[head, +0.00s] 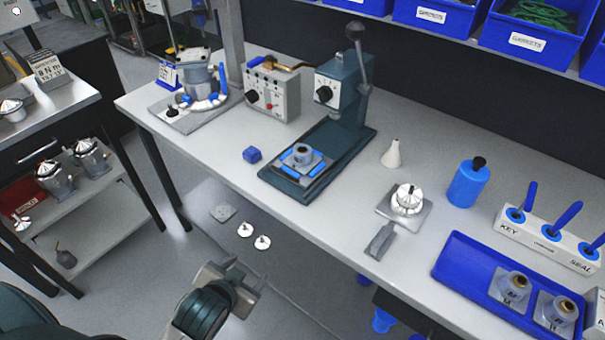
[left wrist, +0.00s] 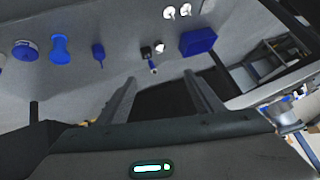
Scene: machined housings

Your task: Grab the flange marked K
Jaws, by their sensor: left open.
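Two grey flanges with brownish tops sit in the blue tray (head: 452,272) at the lower right of the head view. The left one (head: 512,288) seems to carry an M. The letter on the right one (head: 556,314) is too small to read surely. Another flange-like part (head: 302,152) sits on the green press's base; no letter is readable. I cannot pick out a K. My left gripper (head: 238,276) is open and empty, in front of the bench and far from the tray. Its fingers frame no part in the left wrist view (left wrist: 163,92). My right gripper is not in view.
The green press (head: 345,90) stands mid-bench, with a grey control box (head: 272,92) to its left. A white cone (head: 391,153), a blue bottle (head: 468,182) and a tool block (head: 545,240) stand to the right. The bench's front edge lies between my left gripper and the tray.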

